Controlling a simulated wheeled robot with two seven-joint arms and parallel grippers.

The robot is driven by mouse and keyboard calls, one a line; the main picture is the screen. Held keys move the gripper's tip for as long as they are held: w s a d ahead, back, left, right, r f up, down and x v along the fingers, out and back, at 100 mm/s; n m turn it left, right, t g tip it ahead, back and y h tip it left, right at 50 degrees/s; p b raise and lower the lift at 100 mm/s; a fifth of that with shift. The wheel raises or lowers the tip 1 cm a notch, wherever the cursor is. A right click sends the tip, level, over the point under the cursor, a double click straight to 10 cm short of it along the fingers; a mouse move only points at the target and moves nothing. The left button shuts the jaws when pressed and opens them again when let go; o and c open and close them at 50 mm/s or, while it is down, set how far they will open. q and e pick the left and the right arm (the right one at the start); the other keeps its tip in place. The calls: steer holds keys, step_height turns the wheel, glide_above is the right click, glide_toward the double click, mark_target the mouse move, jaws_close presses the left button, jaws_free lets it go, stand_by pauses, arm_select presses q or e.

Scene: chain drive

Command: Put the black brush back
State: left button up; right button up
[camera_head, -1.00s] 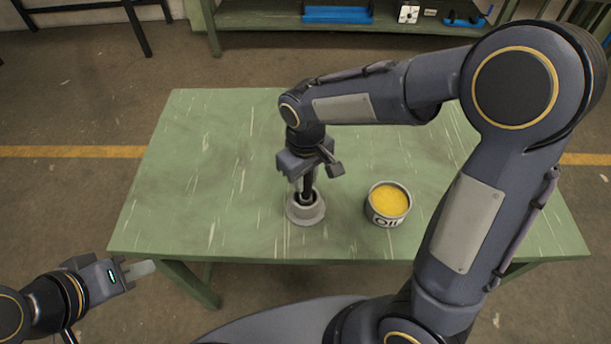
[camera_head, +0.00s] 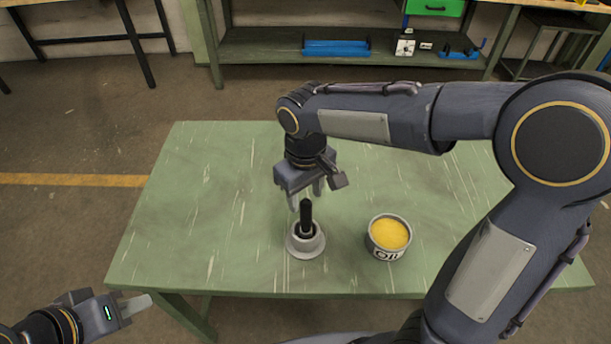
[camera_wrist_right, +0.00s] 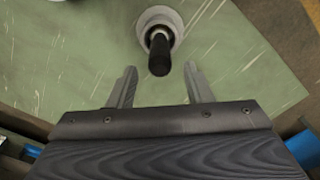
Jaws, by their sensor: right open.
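The black brush (camera_head: 306,216) stands upright in a grey round holder (camera_head: 305,245) near the front middle of the green table. Only its dark handle shows above the holder's rim; its lower end is hidden inside. In the right wrist view the brush (camera_wrist_right: 159,54) and its holder (camera_wrist_right: 172,22) lie just beyond the fingers. My right gripper (camera_head: 306,196) is open and empty, above and behind the brush handle and apart from it. My left gripper (camera_head: 136,305) is off the table's front left corner, away from the brush; its jaw opening is not clear.
A can marked OIL with yellow contents (camera_head: 389,237) stands right of the holder. The rest of the green table (camera_head: 210,200) is clear. Behind is a shelf bench with blue items (camera_head: 337,47) and a green box (camera_head: 435,6).

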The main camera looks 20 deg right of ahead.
step_height(320, 180, up, 6)
steer(key=shift+f, duration=0.1)
steer(key=shift+s+d, duration=0.15)
steer(key=shift+d, duration=0.1)
steer(key=s+d+f+m+t+y, duration=0.1)
steer(key=s+d+m+t+y, duration=0.1)
steer(key=s, duration=0.6)
steer(key=s+d+f+m+t+y, duration=0.1)
steer(key=s+d+f+m+t, duration=0.1)
steer(key=s+d, duration=0.4)
steer(key=s+m+t, duration=0.1)
steer(key=s+m, duration=0.1)
steer(key=shift+d+m+t+y, duration=0.3)
steer(key=shift+d+y, duration=0.05)
steer(key=shift+y, duration=0.05)
